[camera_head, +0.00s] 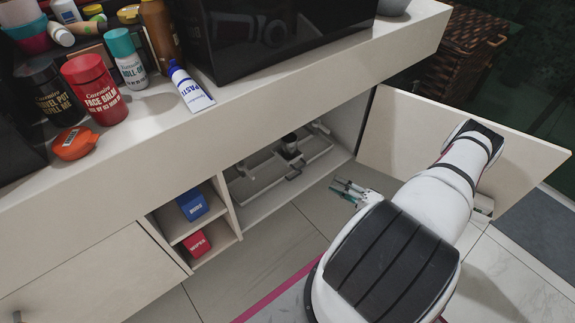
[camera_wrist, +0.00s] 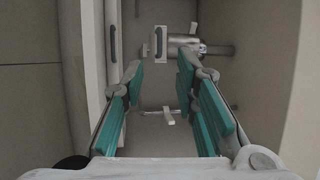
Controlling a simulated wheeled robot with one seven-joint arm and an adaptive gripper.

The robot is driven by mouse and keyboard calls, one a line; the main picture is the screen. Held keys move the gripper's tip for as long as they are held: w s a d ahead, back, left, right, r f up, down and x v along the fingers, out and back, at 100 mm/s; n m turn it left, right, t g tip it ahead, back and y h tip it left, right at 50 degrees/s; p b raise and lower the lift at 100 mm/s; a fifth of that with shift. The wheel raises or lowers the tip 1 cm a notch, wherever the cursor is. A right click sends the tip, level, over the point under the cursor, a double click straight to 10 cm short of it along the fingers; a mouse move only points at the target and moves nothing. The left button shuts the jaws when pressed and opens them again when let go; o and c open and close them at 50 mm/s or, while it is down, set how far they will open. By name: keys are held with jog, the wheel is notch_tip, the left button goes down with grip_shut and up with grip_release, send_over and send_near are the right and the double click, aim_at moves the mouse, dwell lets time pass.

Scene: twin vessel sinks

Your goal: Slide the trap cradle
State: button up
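The trap cradle appears to be the pale frame (camera_head: 318,157) low inside the open cabinet, with a small dark handle (camera_head: 294,173) at its front. A dark cylinder stands at its back. In the wrist view, a metal trap pipe (camera_wrist: 181,43) lies ahead, with a pale bracket bearing a dark grip (camera_wrist: 158,43) beside it. My gripper (camera_head: 338,190) is just outside the cabinet opening, to the right of the handle. Which part of the cradle faces the fingers is unclear.
The cabinet door (camera_head: 410,135) stands open at right, behind my arm. An open shelf with a blue box (camera_head: 192,205) and a red box (camera_head: 194,244) adjoins the cabinet at left. The counter (camera_head: 225,100) overhangs it. A pale T-shaped piece (camera_wrist: 168,117) lies between the fingers' lower reaches.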

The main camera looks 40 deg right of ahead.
aim_at(300, 168)
jog(key=b+x, duration=0.3)
jog(key=x, duration=1.1)
jog(key=shift+f, duration=0.1)
grip_shut()
